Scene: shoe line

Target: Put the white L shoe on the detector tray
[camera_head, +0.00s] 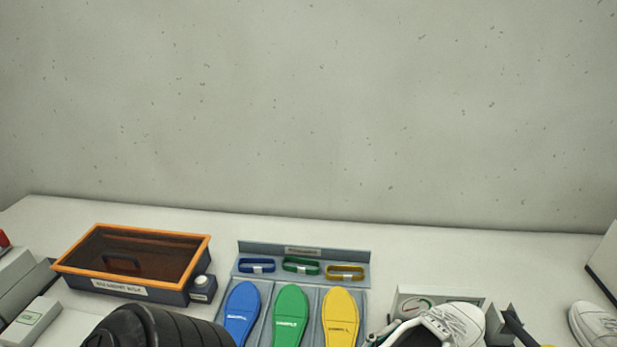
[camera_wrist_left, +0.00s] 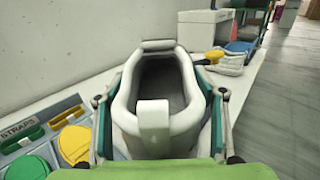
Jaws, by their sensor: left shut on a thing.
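A white shoe (camera_head: 455,322) shows at the bottom of the head view, right of centre, toe pointing up and right. In the left wrist view the shoe (camera_wrist_left: 153,125) fills the middle, seen from its heel, with its dark opening upward. My left gripper (camera_wrist_left: 160,105) is shut on it, one teal-and-dark finger on each side of the heel. In the head view the shoe overlaps the front of a white unit with a round gauge (camera_head: 418,304), perhaps the detector. I cannot tell whether the shoe touches anything below, and no tray is clearly visible. My right gripper is out of view.
An orange-rimmed bin (camera_head: 190,273) stands at the left. A grey rack (camera_head: 305,250) holds blue, green and yellow straps and insoles (camera_head: 290,315). Another white shoe (camera_head: 595,325) lies at the far right. A dark-handled tool (camera_head: 517,325) is between the shoes. A bare wall closes the back.

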